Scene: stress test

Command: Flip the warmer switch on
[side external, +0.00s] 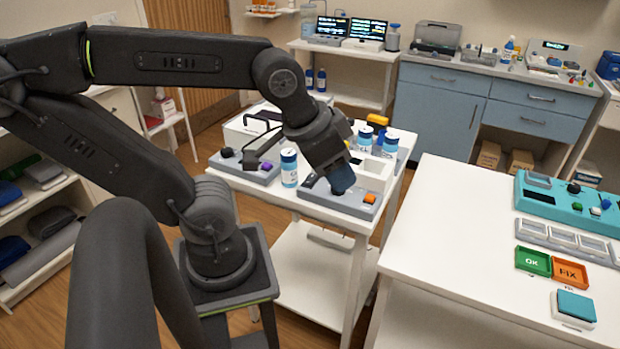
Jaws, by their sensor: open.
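My gripper (341,182) points down over a low grey unit (352,206) near the front edge of the white cart. Its blue fingertips are just above or touching the unit's top; I cannot tell which. An orange switch (369,198) sits on the unit, just right of the fingertips. The gripper hides part of the unit's top. A second grey unit (252,174) with dark and purple knobs lies to the left. No readable label shows which unit is the warmer.
A white and blue bottle (289,168) stands close left of the gripper. A white box (374,175) and more bottles (390,143) stand behind and right. A white table (450,230) is at right, with a teal panel (570,205) and green and orange trays (533,261).

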